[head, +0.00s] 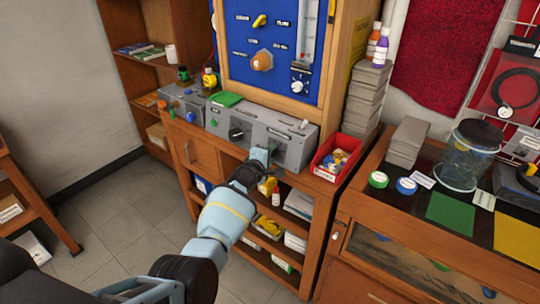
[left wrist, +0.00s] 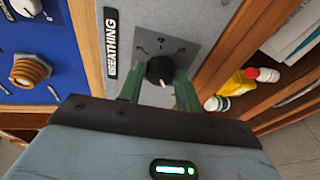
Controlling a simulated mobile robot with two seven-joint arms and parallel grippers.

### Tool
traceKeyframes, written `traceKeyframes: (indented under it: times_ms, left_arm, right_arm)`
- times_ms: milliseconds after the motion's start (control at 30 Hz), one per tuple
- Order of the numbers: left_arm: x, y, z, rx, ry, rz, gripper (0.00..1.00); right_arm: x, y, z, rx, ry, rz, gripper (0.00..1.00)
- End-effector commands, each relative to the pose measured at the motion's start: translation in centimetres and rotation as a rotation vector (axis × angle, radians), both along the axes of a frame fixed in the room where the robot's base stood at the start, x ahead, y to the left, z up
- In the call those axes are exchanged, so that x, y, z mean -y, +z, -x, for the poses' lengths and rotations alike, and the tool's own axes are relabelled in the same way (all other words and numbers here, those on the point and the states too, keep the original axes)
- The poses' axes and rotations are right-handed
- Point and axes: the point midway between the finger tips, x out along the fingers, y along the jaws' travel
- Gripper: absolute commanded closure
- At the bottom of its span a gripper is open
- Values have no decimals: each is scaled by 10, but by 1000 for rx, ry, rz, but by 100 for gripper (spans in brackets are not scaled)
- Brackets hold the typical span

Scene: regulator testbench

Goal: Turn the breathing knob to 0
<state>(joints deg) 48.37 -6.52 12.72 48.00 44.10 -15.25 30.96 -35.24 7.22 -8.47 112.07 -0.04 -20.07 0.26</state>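The breathing knob (left wrist: 160,71) is a round black knob on a grey panel, beside a vertical black "BREATHING" label (left wrist: 111,45). Small marks fan out around it; a pale mark shows on the knob, but its exact setting is too small to read. My left gripper (left wrist: 157,78) is open, with one green finger on each side of the knob. Whether either finger touches it I cannot tell. In the head view my left gripper (head: 260,156) is at the right front of the grey control box (head: 284,137) and hides the knob. My right gripper is not in view.
Another black knob (head: 236,134) is on the same box. A red bin (head: 335,157) stands just right of it. Below are open shelves with a yellow bottle (left wrist: 238,82). A blue panel (head: 268,55) rises behind. Stacked grey blocks (head: 366,97) stand at the right.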

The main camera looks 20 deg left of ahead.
Motion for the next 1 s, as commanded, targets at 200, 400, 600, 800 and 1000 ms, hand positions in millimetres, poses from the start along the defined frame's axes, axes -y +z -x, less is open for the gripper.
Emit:
traceKeyframes:
  times_ms: [200, 400, 600, 800, 1000]
  left_arm:
    - [0, 0, 0, 0, 0, -1, 46]
    - [0, 0, 0, 0, 0, -2, 46]
    - [0, 3, 7, 4, -3, -1, 46]
    - [-3, 7, 25, 4, 0, -1, 46]
    - [-5, 9, 44, 2, -1, 0, 46]
  right_arm:
    - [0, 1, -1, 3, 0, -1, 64]
    - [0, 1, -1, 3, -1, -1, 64]
    - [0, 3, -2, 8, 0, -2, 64]
    - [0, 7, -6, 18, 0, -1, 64]
    - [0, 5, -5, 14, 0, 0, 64]
